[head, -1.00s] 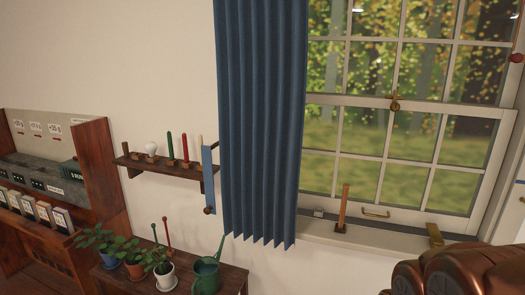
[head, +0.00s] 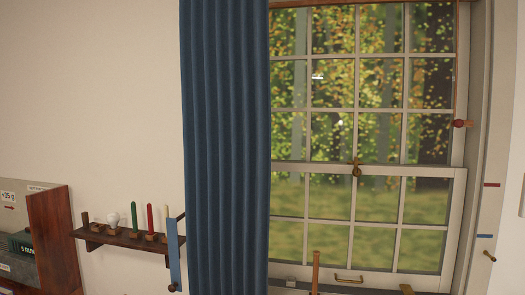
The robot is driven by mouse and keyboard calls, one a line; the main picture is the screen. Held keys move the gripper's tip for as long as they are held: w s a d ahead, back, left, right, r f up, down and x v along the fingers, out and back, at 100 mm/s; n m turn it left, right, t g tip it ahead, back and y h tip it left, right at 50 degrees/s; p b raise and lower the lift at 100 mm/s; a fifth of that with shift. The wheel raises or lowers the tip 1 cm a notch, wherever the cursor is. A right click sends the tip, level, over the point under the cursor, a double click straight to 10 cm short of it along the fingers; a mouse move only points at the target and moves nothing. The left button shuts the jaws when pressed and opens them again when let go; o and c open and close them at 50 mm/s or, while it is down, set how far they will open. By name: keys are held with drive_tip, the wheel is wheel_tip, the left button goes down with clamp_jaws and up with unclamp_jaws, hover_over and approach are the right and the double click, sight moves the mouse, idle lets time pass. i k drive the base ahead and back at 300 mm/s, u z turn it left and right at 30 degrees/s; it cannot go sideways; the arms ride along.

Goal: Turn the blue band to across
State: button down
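A light blue band (head: 174,252) hangs upright at the left edge of the blue curtain (head: 226,150), by the right end of a small wall shelf. A dark peg (head: 181,217) shows at its top and a brown knob (head: 172,287) at its bottom. The curtain hangs straight down, left of the window, with its lower end out of frame. My gripper is not in view.
The wall shelf (head: 108,238) holds several upright coloured sticks and a white bulb. The sash window (head: 355,170) has a brass catch (head: 356,168) and a lower handle (head: 349,278). Small red (head: 492,185) and blue (head: 485,236) marks are on the right.

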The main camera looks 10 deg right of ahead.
sight(176, 285)
drive_tip(key=u, duration=0.55)
drive_tip(key=k, duration=0.65)
drive_tip(key=u, duration=0.9)
drive_tip(key=i, duration=0.9)
drive_tip(key=u, duration=0.35)
